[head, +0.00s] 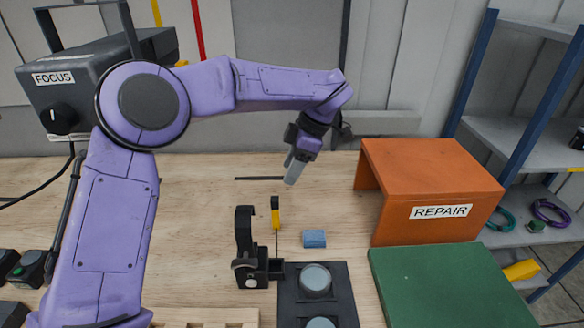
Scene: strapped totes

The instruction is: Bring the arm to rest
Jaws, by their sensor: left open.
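My left arm, purple, comes in from the left and bends across the top of the head view. My left gripper (294,172) is above the wooden workbench (190,215), pointing down, left of the orange box. It is open, and I see nothing held in it. Its fingers are seen nearly edge-on, so the gap between them is hard to make out. My right gripper is not in view.
An orange box labelled REPAIR (425,185) stands right of the gripper, with a green board (450,290) in front. A black clamp (250,255), yellow-handled tool (275,212), blue block (314,239) and dark tray (345,290) are nearer. A FOCUS unit (70,95) stands left.

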